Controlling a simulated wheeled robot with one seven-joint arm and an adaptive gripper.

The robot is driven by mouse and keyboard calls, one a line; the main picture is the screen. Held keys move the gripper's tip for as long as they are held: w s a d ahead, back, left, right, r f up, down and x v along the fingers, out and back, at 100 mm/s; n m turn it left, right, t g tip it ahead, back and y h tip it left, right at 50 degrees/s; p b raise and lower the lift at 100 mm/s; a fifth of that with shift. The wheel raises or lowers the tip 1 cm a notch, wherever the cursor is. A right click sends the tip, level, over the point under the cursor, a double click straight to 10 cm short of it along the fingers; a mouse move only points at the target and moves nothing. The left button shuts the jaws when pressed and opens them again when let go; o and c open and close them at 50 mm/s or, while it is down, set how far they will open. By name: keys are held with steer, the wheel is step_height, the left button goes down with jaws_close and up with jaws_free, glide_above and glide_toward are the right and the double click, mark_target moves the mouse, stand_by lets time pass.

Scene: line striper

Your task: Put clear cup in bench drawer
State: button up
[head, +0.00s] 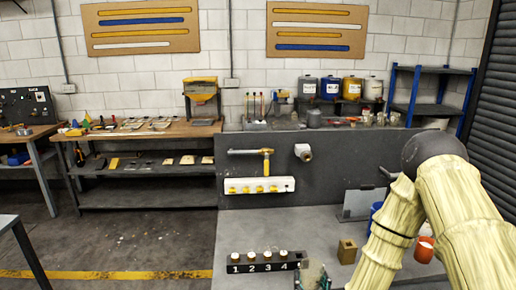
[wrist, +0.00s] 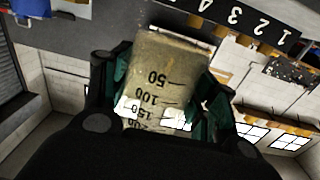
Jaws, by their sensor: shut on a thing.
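The clear cup (wrist: 160,82) is see-through with a brownish tint and has printed marks such as 50, 100 and 150. In the wrist view it sits between the dark green fingers of my gripper (wrist: 164,90), which is shut on it. In the head view the cup (head: 312,272) shows at the bottom edge, close to the right end of the numbered rack; most of my gripper is cut off there. I cannot make out a bench drawer in either view.
A brown block (head: 347,251), a blue container (head: 376,209) and an orange-red cup (head: 424,250) are to the right, near my arm. A white valve manifold (head: 256,189) is behind. Bare bench lies left of centre.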

steer(key=shift+s+d+r+m+h+p, duration=0.15)
steer(key=shift+s+d+h+p, duration=0.1)
steer(key=shift+d+p, duration=0.3)
steer(key=shift+s+d+r+m+h+p, duration=0.15)
steer(key=shift+s+d+h+p, duration=0.1)
steer(key=shift+d+p, duration=0.2)
step_height(320, 180, down, 5)
steer(key=b, duration=0.5)
steer(key=shift+d+f, duration=0.1)
steer(key=shift+f, duration=0.05)
